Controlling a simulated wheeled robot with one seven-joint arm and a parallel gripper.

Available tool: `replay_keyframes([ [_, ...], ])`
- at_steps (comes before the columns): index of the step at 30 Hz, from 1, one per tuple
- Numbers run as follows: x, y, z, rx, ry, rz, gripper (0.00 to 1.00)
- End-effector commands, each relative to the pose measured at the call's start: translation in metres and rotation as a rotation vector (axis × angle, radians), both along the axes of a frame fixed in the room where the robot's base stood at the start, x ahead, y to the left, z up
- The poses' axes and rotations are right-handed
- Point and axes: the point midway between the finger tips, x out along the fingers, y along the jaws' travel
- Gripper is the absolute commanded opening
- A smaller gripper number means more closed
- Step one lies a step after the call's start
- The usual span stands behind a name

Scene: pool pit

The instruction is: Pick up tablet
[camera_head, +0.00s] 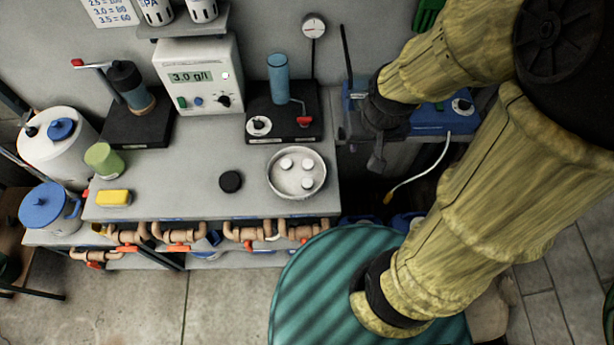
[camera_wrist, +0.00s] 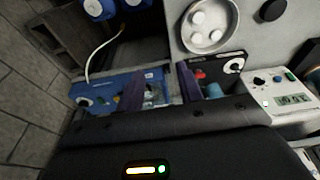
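Three white round tablets (camera_head: 307,183) lie apart in a shallow round metal dish (camera_head: 271,190) on the grey counter. In the wrist view the tablets (camera_wrist: 198,18) and the dish (camera_wrist: 184,38) show at the top, beyond my fingers. My gripper (camera_wrist: 161,84) is open, its two dark fingers apart with nothing seen held between them. In the head view my gripper (camera_head: 377,160) hangs to the right of the dish, near the counter's right end. Its fingertips are hard to make out there.
A black puck (camera_head: 231,182) lies left of the dish. A stand with a blue cylinder (camera_head: 278,78) and red valve is behind it. A meter (camera_head: 198,77) stands further left. A blue device (camera_head: 444,118) is near my gripper. Yellow sponge (camera_head: 113,197) and green cup (camera_head: 104,160) are at left.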

Motion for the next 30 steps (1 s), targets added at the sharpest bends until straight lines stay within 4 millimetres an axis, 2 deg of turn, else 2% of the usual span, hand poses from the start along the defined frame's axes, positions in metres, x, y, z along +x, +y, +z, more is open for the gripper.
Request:
replay_keyframes([
  [5,0.000,0.000,0.000,0.000,0.000,0.000,0.36],
  [9,0.001,0.002,0.000,0.009,0.004,-0.021,0.58],
  [14,0.009,0.013,0.000,0.075,0.040,-0.196,0.58],
  [20,0.026,0.042,-0.010,0.200,0.136,-0.683,0.58],
  [30,0.050,0.089,-0.043,0.274,0.234,-1.647,0.58],
])
